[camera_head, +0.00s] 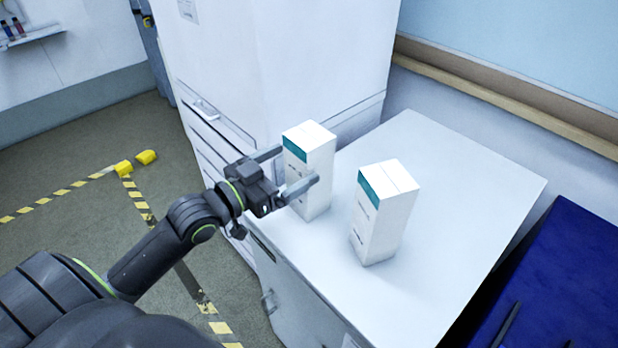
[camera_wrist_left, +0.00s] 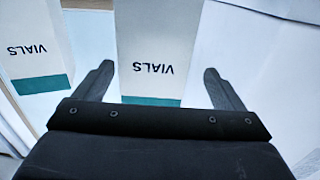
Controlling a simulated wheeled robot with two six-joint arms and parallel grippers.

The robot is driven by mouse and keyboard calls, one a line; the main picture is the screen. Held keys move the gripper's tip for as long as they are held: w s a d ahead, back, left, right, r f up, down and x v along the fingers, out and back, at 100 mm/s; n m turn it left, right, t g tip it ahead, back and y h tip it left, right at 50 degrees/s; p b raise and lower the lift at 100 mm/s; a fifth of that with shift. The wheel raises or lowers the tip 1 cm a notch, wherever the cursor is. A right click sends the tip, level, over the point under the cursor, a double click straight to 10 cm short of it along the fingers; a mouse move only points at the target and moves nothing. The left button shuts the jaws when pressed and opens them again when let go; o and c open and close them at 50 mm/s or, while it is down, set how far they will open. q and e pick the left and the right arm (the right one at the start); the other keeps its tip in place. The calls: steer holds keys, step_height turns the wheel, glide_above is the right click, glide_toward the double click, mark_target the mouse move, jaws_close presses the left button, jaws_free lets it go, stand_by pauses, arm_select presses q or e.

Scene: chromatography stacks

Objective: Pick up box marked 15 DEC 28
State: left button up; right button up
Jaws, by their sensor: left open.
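Two white boxes with teal bands stand upright on a white cabinet top. The left box (camera_head: 312,160) is between the fingers of my left gripper (camera_head: 283,172), which is open. The right box (camera_head: 383,215) stands apart to its right, clear of the gripper. In the left wrist view, one box (camera_wrist_left: 158,45) lies ahead between the open fingers (camera_wrist_left: 158,88), reading VIALS upside down. The other box (camera_wrist_left: 36,50) is at the left, also marked VIALS. No date marking is readable on either box. My right gripper is not in view.
The white cabinet top (camera_head: 450,200) has free room right of the boxes. A tall white instrument (camera_head: 270,60) stands close behind the left box. A dark blue surface (camera_head: 570,270) is at the lower right. Yellow-black tape (camera_head: 140,205) marks the floor at left.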

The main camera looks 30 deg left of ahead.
arm_select(q)
steer(key=x, duration=0.6)
steer(key=shift+w+d+r, duration=0.2)
steer(key=shift+d+r, duration=0.15)
steer(key=shift+d, duration=0.15)
steer(key=c, duration=1.5)
steer(key=shift+p, duration=0.3)
